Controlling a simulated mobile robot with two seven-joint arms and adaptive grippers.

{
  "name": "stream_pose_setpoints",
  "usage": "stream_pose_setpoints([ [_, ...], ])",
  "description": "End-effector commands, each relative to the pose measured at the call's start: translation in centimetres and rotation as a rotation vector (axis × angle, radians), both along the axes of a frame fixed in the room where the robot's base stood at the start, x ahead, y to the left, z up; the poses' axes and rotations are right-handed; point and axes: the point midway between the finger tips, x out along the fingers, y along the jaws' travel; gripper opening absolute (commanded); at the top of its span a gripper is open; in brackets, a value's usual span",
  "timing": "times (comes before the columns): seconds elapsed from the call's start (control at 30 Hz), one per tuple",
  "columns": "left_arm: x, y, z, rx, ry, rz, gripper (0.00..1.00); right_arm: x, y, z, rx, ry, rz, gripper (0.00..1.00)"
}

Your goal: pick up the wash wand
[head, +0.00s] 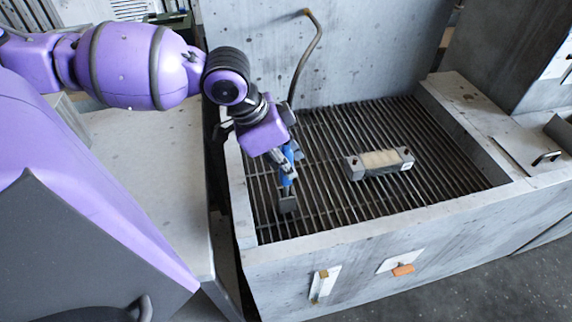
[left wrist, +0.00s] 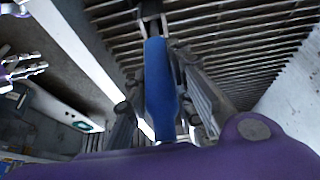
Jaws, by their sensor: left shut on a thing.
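The wash wand shows as a blue handle (head: 288,164) in the head view, with a dark grey block-shaped end (head: 287,203) below it, over the left part of the grate. My left gripper (head: 284,166) is shut on the blue handle and points down. In the left wrist view the blue handle (left wrist: 160,85) stands between the two fingers, and its far end reaches a dark fitting above the slats. I cannot tell whether the wand's end touches the grate.
The grate (head: 340,205) lies inside a grey basin with a raised rim (head: 400,218). A grey block with a pale middle (head: 379,162) rests on the grate to the right. A curved pipe (head: 308,55) rises behind my gripper, before the back panel (head: 375,50).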

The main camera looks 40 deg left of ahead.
Motion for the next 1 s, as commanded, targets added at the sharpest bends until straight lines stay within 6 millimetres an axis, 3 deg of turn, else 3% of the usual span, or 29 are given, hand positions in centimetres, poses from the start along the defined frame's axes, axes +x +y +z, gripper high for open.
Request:
stream_pose_setpoints([
  [0.17,0.1,0.0,0.7,0.001,-0.004,0.0,0.0,0.0,0.0,0.0,0.001,0.001,0.001,0.4],
  [0.6,0.1,0.0,8.9,0.001,-0.006,0.001,0.0,0.8,0.6,1.7,0.011,-0.012,0.005,0.4],
  [0.77,0.0,0.0,10.0,0.0,-0.003,0.001,0.0,0.5,0.8,1.6,0.014,-0.005,0.008,0.4],
  [1.0,0.0,0.0,10.0,0.0,0.0,0.0,0.0,0.3,0.7,1.4,0.011,-0.002,0.011,0.4],
])
